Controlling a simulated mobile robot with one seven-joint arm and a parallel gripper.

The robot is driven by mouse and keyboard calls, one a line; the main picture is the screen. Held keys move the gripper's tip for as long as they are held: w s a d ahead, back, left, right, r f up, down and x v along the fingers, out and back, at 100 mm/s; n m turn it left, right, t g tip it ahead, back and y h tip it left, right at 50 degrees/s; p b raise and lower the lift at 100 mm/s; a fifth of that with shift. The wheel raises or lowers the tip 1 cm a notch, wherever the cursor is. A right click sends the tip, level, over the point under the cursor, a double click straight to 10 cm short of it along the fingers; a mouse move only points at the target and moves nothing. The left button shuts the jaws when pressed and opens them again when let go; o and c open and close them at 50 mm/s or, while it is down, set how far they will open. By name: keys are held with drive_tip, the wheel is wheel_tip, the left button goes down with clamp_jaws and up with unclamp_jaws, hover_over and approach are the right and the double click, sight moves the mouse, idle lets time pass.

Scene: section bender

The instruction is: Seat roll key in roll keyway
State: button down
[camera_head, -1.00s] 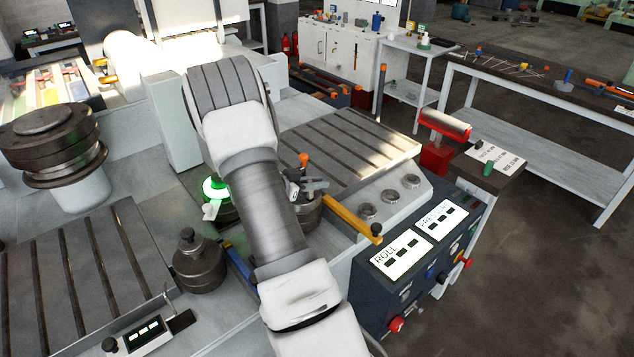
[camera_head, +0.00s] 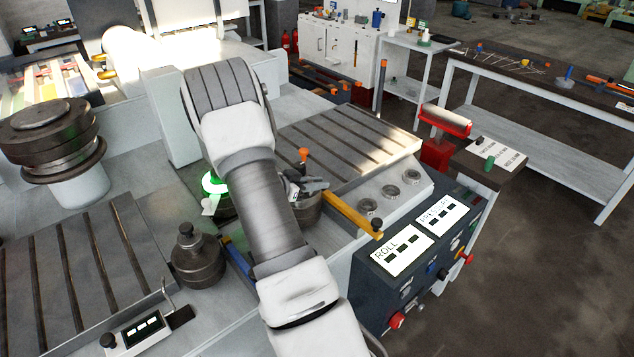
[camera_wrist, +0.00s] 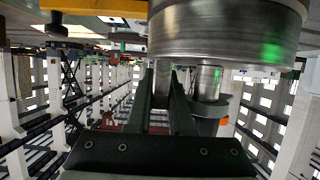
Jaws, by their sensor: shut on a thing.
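In the wrist view, the two dark fingers of my gripper (camera_wrist: 163,82) are nearly parallel and close together. They are shut on a small grey piece, which I take to be the roll key; it is mostly hidden between them. A large bright steel roll (camera_wrist: 228,32) fills the upper right, right at the fingertips, with a narrower metal shaft (camera_wrist: 208,82) beside the right finger. I cannot tell whether the key touches the roll, and I cannot make out the keyway. In the head view, my arm covers most of that roll (camera_head: 308,217) and hides the gripper's tips.
A green-lit ring (camera_head: 214,184) glows left of my arm. A yellow bar (camera_head: 352,214) sticks out to the right, above the control box (camera_head: 400,290). A dark stacked roll (camera_head: 200,262) stands at lower left. A slotted table (camera_head: 350,140) lies behind.

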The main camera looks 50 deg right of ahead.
drive_tip(key=shift+f+b, duration=0.3)
drive_tip(key=shift+f, duration=0.25)
drive_tip(key=c, duration=0.7)
unclamp_jaws()
drive_tip(key=shift+f, duration=0.1)
drive_tip(key=shift+c, duration=0.2)
drive_tip(key=shift+a, duration=0.1)
drive_tip(key=v, duration=1.7)
